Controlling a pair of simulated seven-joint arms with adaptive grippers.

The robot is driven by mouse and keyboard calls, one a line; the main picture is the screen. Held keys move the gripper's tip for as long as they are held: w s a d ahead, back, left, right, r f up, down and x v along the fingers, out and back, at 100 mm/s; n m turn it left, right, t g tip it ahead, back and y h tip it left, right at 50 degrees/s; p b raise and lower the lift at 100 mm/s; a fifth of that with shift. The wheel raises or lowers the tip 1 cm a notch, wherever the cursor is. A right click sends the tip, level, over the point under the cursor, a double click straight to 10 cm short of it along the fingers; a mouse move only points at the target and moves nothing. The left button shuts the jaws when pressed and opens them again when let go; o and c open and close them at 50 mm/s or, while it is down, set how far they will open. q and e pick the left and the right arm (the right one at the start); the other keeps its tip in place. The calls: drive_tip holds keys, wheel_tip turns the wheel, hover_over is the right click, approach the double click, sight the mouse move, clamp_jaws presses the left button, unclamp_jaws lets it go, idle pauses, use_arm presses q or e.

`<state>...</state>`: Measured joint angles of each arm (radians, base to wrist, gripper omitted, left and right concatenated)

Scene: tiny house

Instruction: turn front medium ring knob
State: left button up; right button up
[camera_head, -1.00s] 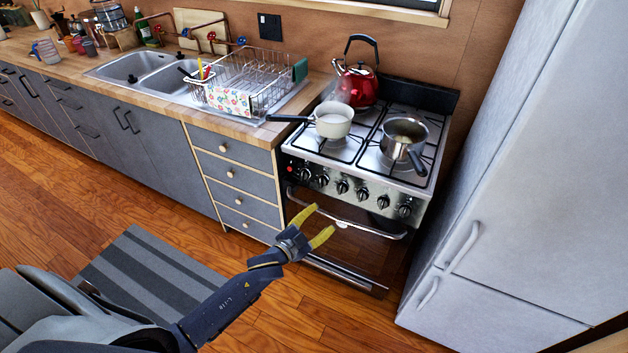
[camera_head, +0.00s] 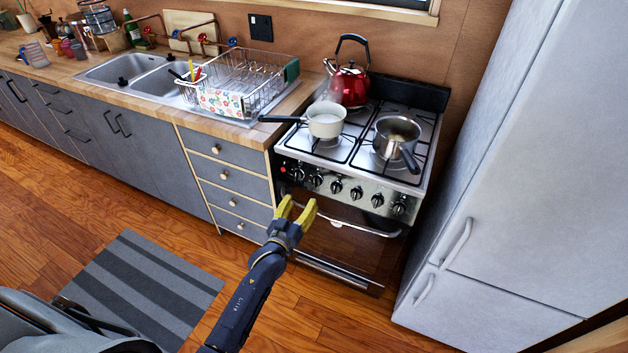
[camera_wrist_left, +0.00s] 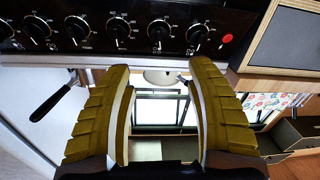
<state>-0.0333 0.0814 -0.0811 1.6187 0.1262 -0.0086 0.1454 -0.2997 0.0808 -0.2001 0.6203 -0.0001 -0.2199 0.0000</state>
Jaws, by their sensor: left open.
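The stove's front panel carries a row of black knobs, with a knob near the middle (camera_head: 336,187) and more to each side. I cannot tell which one is the front medium ring knob. My left gripper (camera_head: 298,207) is open and empty, just below and in front of the left part of the panel. In the left wrist view, which looks upside down, the row of knobs runs along the top, one at its middle (camera_wrist_left: 159,32). Both yellow fingers (camera_wrist_left: 160,72) point toward the row, spread apart, with no knob visibly between them. My right gripper is not in view.
The stove top holds a cream pan (camera_head: 326,120), a steel pot (camera_head: 397,137) and a red kettle (camera_head: 348,84). The oven handle (camera_head: 350,222) juts out below the knobs. Drawers (camera_head: 230,175) stand left, a fridge (camera_head: 510,180) right.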

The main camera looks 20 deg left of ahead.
sight(315, 180)
use_arm(q)
drive_tip(key=w, duration=0.8)
drive_tip(key=w+d, duration=0.1)
drive_tip(key=w, duration=0.2)
drive_tip(key=shift+w, duration=0.4)
drive_tip(key=shift+c, duration=0.5)
drive_tip(key=c, duration=1.1)
drive_tip(key=shift+d+m+h, duration=0.15)
drive_tip(key=shift+m+h, duration=0.45)
drive_tip(key=shift+m, duration=1)
drive_tip(key=o, duration=1.2)
drive_tip(key=s+a, duration=0.2)
drive_tip(key=s, duration=1)
